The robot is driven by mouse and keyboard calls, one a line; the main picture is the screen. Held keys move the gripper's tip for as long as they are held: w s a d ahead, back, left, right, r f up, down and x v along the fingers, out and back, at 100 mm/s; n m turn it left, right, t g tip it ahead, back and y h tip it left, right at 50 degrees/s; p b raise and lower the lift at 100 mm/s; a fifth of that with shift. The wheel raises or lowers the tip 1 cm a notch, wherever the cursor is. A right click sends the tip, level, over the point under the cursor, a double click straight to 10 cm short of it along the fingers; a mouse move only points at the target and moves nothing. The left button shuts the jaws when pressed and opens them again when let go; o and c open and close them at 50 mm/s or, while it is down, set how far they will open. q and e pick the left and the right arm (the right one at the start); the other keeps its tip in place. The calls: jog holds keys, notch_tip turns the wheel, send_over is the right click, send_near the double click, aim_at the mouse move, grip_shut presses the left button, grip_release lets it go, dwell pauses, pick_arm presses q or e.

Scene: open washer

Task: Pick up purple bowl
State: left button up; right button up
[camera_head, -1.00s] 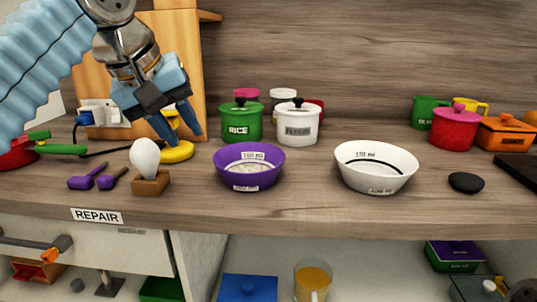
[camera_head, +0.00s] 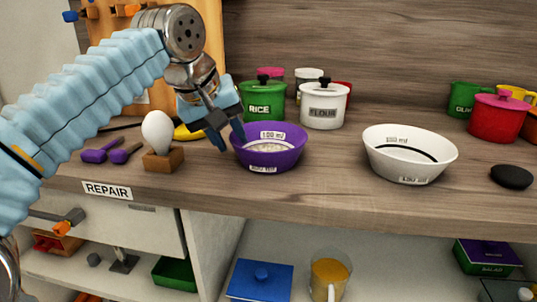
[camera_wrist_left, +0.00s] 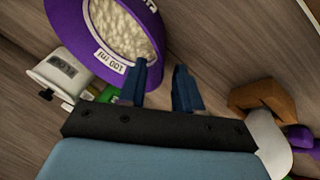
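The purple bowl (camera_head: 270,158) stands upright on the wooden counter, with a pale grainy filling and a "100 ml" label. It also shows in the left wrist view (camera_wrist_left: 70,22), at the upper left. My left gripper (camera_head: 230,143) is at the bowl's left rim in the head view. Its two blue fingers (camera_wrist_left: 164,86) are apart, with bare counter showing between them. One finger overlaps the bowl's rim in the picture; I cannot tell whether it touches. My right gripper is not in view.
A light bulb in a wooden block (camera_head: 160,160) and purple spoons (camera_head: 108,151) are left of the bowl. The green rice pot (camera_head: 262,101) and white flour pot (camera_head: 323,105) stand behind. A white bowl (camera_head: 408,155) is to the right, with free counter between the bowls.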

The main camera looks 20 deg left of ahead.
pick_arm(q)
jog(key=shift+x, duration=0.85)
grip_shut()
jog(key=shift+r, duration=0.15)
notch_tip(320, 180, up, 3)
jog(key=shift+r+p, duration=0.2)
jog(key=shift+p, duration=0.45)
jog(key=s+d+r+p, duration=0.2)
jog(key=s+d+r, duration=0.5)
jog(key=s, duration=0.5)
notch_tip(320, 180, up, 2)
jog(key=shift+d+r, duration=0.2)
jog(key=shift+d, duration=0.1)
